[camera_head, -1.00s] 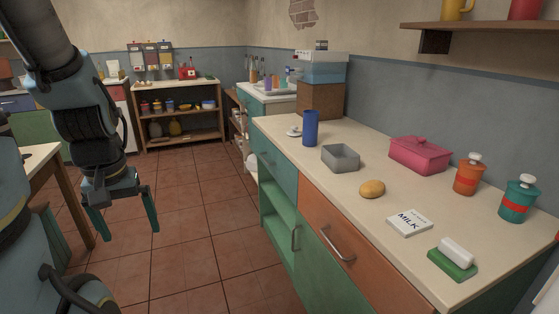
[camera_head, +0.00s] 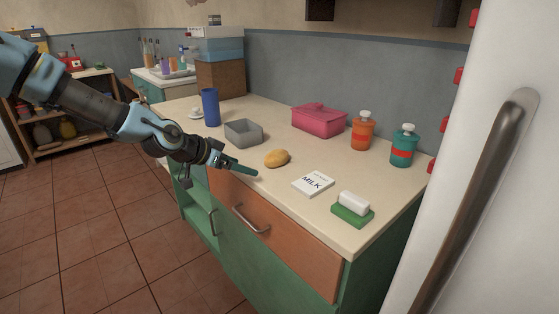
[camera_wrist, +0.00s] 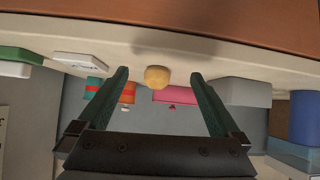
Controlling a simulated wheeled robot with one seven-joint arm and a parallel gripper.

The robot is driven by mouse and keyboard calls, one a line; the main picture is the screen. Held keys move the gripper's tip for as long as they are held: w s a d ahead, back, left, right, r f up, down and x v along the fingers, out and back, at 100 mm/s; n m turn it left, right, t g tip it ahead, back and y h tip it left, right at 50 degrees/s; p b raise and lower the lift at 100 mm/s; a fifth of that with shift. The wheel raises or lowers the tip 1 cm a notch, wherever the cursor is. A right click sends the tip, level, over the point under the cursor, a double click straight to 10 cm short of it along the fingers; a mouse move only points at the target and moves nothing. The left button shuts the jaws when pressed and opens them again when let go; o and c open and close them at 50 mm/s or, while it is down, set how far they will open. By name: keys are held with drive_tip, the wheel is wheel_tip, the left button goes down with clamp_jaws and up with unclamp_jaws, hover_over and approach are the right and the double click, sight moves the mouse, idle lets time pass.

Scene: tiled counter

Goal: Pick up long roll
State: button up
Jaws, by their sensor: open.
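The long roll (camera_head: 277,158) is a golden-brown oval lying on the counter near its front edge, between the grey square dish and the white milk packet. My gripper (camera_head: 250,172) is open and empty at the counter's front edge, its green fingers pointing at the roll from the left in the head view. In the wrist view the roll (camera_wrist: 157,77) shows between the two fingertips, and it looks a little beyond them. In the head view the fingers overlap, so the opening between them is hidden there.
The grey dish (camera_head: 243,132) and blue cup (camera_head: 210,108) stand left of the roll. The milk packet (camera_head: 313,184) and a white block on a green base (camera_head: 351,214) lie right. Behind are a pink lidded box (camera_head: 319,120), an orange bottle (camera_head: 362,132) and a teal bottle (camera_head: 403,147).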

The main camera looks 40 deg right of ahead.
drive_tip(key=h, duration=0.2)
approach(277, 156)
drive_tip(key=shift+w+d+f+m, duration=0.3)
drive_tip(key=shift+w+d+f, duration=0.3)
drive_tip(key=shift+d, duration=0.15)
drive_tip(key=x, duration=0.3)
drive_tip(key=shift+d+f+p, duration=0.15)
drive_tip(key=shift+d+p, duration=0.15)
drive_tip(key=shift+p, duration=0.1)
drive_tip(key=shift+p+x, duration=1.05)
drive_tip(key=shift+x, duration=2.1)
drive_tip(key=shift+w, duration=0.25)
drive_tip(key=c, duration=1.4)
drive_tip(key=shift+o, duration=0.2)
